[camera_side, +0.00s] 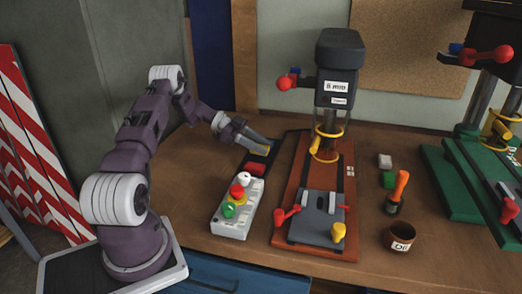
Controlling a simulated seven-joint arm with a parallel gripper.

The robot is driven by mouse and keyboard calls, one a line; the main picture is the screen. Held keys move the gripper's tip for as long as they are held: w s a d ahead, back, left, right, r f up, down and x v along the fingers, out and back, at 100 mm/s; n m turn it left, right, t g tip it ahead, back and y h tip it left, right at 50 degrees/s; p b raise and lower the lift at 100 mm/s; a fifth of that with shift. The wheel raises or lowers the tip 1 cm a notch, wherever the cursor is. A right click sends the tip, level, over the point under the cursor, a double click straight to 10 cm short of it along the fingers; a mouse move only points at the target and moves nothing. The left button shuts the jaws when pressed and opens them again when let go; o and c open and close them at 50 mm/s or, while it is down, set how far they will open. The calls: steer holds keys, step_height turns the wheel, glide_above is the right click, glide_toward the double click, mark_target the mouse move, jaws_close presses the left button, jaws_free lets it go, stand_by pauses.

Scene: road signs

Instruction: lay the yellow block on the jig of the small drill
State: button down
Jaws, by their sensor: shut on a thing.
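My gripper (262,146) is shut low over a dark tray (271,157), left of the small drill. A thin yellowish edge at its fingers looks like the yellow block (254,150), mostly hidden by the fingers. I cannot tell whether the block still touches the tray. The small drill (339,60) has an "8 mm" label and stands on an orange-brown base. No block shows on the jig.
A red block (255,169) lies just in front of my gripper. A control box (232,224) with colored buttons stands left of the jig. White (385,161) and green (388,180) blocks, an orange-handled tool (400,188) and a cup (400,238) stand right. A green-based larger drill (465,190) is far right.

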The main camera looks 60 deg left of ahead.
steer(key=shift+f, duration=0.9)
steer(key=c, duration=0.9)
jaws_free()
steer(key=shift+f, duration=0.25)
steer(key=v, duration=0.6)
steer(key=shift+a, duration=0.35)
steer(key=shift+c, duration=0.6)
steer(key=shift+s+a+r, duration=0.1)
steer(key=shift+s+a, duration=0.1)
steer(key=shift+c, duration=0.7)
